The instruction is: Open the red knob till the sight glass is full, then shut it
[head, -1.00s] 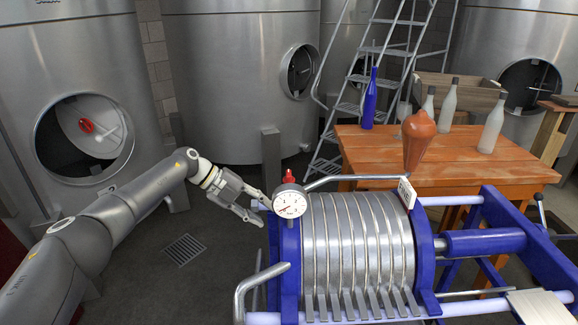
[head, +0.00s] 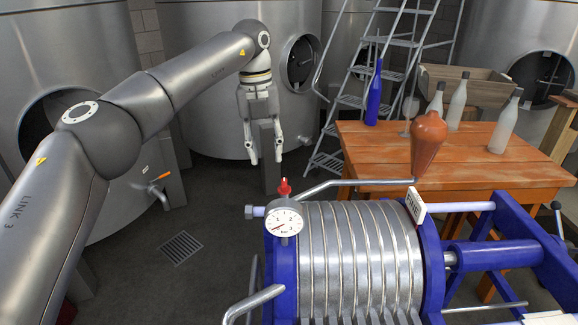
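A small red knob (head: 284,187) stands on top of the round pressure gauge (head: 284,222), at the left end of the ribbed steel filter (head: 350,260). My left gripper (head: 265,160) points down, its two fingers apart with nothing between them. In the picture it is just above the knob, and it does not touch it. A reddish-brown, pear-shaped body (head: 428,143) shows near the right end of the bent steel pipe (head: 350,183); I cannot tell whether it is the sight glass or how full it is. My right gripper is out of view.
A wooden table (head: 375,150) behind the filter bears a blue bottle (head: 375,95) and several pale bottles (head: 505,125). A metal ladder (head: 340,125) stands behind it. Steel tanks line the back. A floor drain (head: 181,248) lies at left on open floor.

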